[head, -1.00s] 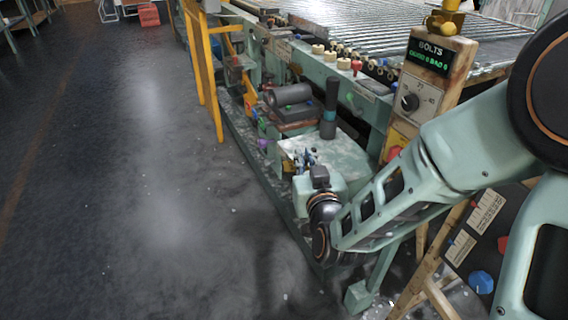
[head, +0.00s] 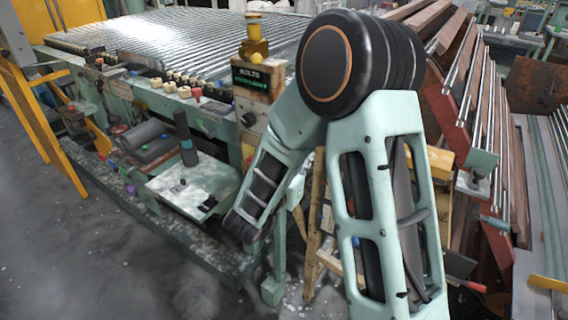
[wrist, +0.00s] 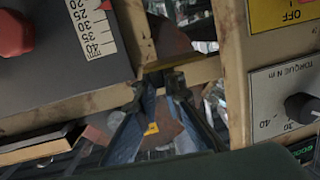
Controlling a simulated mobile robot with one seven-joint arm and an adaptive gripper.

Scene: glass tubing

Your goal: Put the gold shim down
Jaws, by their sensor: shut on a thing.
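In the wrist view my gripper (wrist: 163,83) has its fingertips close together, shut on a thin gold strip, the gold shim (wrist: 172,65). The shim lies crosswise at the fingertips, in front of or against a wooden bar; I cannot tell whether it touches the bar. In the head view my forearm reaches down at the centre, and my gripper and the shim are hidden there.
The wooden-framed control post (head: 262,78) with the BOLTS display stands by the roller table (head: 190,40). Its torque dial (wrist: 300,105) is close on the wrist view's right. A dark scale panel (wrist: 60,60) is at left. A pale-topped shelf (head: 190,190) stands left of my arm.

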